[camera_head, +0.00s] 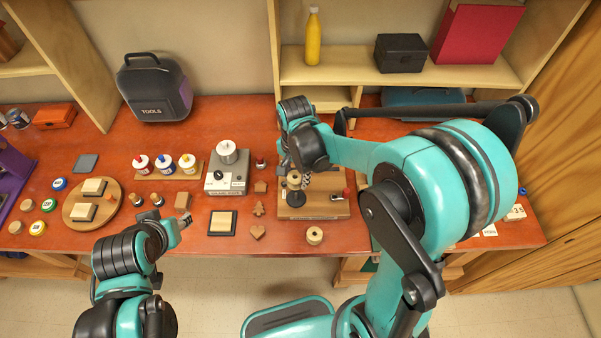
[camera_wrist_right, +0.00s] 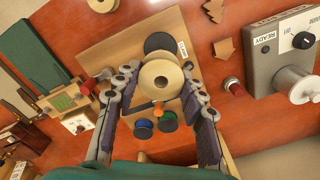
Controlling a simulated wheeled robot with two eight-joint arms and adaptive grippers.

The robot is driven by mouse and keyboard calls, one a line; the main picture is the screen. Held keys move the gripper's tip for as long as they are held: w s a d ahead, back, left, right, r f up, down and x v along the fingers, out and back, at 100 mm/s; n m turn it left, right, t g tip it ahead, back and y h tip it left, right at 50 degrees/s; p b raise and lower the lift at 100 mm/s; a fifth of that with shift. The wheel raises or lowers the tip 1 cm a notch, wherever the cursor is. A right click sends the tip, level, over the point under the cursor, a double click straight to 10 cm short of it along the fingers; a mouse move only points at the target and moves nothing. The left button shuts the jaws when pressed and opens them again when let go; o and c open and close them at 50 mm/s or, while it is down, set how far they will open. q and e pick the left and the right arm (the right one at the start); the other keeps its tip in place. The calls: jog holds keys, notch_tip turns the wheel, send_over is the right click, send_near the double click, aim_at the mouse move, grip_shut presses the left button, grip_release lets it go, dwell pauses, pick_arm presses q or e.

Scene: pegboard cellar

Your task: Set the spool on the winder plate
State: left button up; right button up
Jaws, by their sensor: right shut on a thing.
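A pale wooden spool (camera_wrist_right: 160,80) is between the fingers of my right gripper (camera_wrist_right: 160,98), which is shut on it; the spool also shows in the head view (camera_head: 294,177). Below the spool is a wooden board (camera_head: 325,211) with a crank and red knob (camera_head: 346,192). A round black disc (camera_wrist_right: 158,42) on that board looks like the winder plate; it also shows in the head view (camera_head: 296,199). The spool is beside the disc in the wrist view; its height above the board is hard to tell. My left gripper (camera_head: 181,222) is near the table's front edge; its fingers are unclear.
A grey device (camera_head: 228,172) with a metal cylinder stands left of the board. Another wooden spool (camera_head: 314,236) lies in front of the board. Small wooden shapes (camera_head: 258,209) lie to the left.

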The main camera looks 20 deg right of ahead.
jog(key=f+b, duration=0.1)
jog(key=f, duration=0.1)
jog(key=f+b, duration=0.1)
jog(key=f, duration=0.1)
jog(key=shift+w+d, duration=0.1)
jog(key=shift+w, duration=0.1)
jog(key=shift+f+b, duration=0.6)
jog(key=shift+b, duration=0.2)
jog(key=shift+f, duration=0.2)
jog(key=shift+b, duration=0.3)
jog(key=shift+f+b, duration=1.85)
dwell(2.5)
jog(key=o, duration=1.3)
